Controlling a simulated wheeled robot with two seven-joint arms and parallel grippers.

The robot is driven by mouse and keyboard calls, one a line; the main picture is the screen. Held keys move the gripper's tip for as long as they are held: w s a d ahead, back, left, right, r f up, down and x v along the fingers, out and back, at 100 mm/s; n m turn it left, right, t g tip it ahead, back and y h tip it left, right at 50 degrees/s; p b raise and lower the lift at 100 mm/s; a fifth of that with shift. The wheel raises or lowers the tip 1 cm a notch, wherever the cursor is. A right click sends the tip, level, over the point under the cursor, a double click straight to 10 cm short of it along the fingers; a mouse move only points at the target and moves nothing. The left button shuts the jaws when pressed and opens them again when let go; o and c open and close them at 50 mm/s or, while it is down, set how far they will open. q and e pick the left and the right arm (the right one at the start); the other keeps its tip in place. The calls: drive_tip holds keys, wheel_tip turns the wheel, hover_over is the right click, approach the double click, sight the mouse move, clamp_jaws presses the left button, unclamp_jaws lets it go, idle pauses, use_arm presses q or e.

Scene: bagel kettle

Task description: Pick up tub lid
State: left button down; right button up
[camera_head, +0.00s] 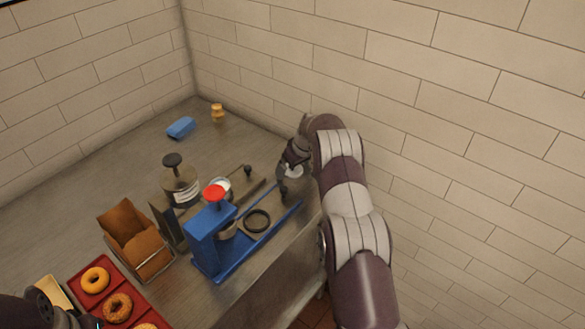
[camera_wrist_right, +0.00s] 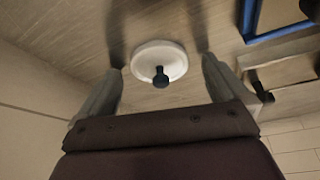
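The tub lid, a white disc with a dark knob, lies on the steel counter in the right wrist view (camera_wrist_right: 147,54). In the head view it shows as a small white patch (camera_head: 295,172), partly hidden by my right gripper. My right gripper (camera_wrist_right: 163,66) is open above the lid, with one finger on each side of it and a gap to the disc. In the head view, the right gripper (camera_head: 288,168) is at the counter's right side near the wall. Part of my left arm shows at the bottom left corner; its fingers are not clear.
A blue press (camera_head: 207,245) with a red knob stands left of my right gripper, with a dark ring (camera_head: 257,212) beside it. A black-knobbed canister (camera_head: 180,190), a brown-lined basket (camera_head: 122,222) and a red bagel tray (camera_head: 76,283) stand farther left. The tiled wall is close on the right.

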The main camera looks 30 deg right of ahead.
drive_tip(key=c, duration=1)
drive_tip(key=shift+r, duration=0.15)
